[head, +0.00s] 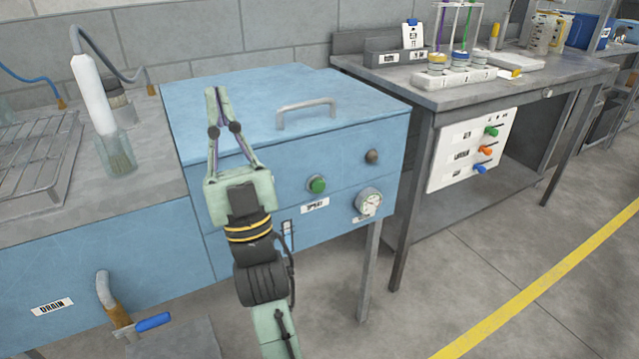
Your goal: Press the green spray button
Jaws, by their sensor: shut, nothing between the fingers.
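The green spray button (317,185) is a round green push button in a metal collar. It sits on the front panel of a blue cabinet (285,160), above a small white label (315,205). My gripper (212,92) is pale green and shut, with nothing in it. Its fingertips appear over the left part of the cabinet's lid, up and to the left of the button. The gripper appears apart from the button, but its exact distance from the cabinet cannot be told. The button is fully visible. My arm hides part of the front panel to its left.
The cabinet also has a lid handle (305,110), a dark knob (372,157) and a round gauge (369,201). A glass beaker (115,154) stands on the left bench. A workbench (440,99) with bottles and a coloured-valve panel (470,150) stands right. Open floor lies at front right.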

